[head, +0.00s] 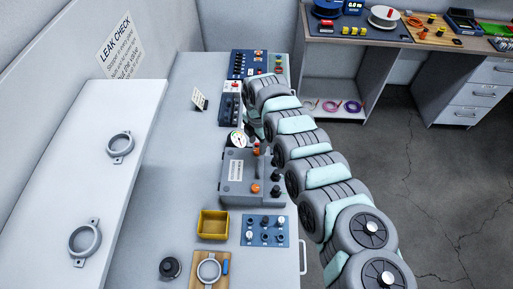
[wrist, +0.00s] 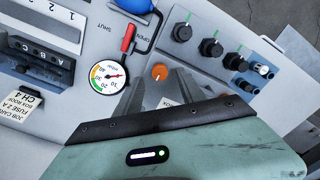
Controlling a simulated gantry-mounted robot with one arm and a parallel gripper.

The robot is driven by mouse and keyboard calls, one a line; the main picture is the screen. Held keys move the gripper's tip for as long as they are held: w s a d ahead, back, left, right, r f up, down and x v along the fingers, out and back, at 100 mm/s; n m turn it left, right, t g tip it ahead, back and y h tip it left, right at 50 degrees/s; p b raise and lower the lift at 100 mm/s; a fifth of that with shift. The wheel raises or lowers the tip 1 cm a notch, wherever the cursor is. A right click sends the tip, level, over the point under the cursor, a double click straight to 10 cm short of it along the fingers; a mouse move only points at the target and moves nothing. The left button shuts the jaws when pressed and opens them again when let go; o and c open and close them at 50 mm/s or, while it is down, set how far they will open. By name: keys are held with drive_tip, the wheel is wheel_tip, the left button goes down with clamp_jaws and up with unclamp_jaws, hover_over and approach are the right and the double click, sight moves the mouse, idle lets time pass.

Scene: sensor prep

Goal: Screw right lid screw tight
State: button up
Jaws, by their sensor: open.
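The grey box (head: 238,176) stands on the bench with a white label on its lid. One orange screw head (head: 255,188) is on its near part, and another orange piece (head: 256,150) is at its far end. In the wrist view an orange screw head (wrist: 159,72) with a pale slot mark shows between the fingers of my gripper (wrist: 158,82). The fingers are apart and hold nothing. I cannot tell how far above the screw they are. In the head view my arm covers the gripper. Which orange screw counts as the right one is not certain.
A pressure gauge (wrist: 109,76) is close left of the fingers, with a red valve lever (wrist: 128,37) above it. Several black knobs (wrist: 210,47) with green marks line the right. A yellow bin (head: 213,224) and a blue knob panel (head: 265,231) sit nearer.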

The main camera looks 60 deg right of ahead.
sight(257, 150)
drive_tip(key=shift+f, duration=1.75)
clamp_jaws()
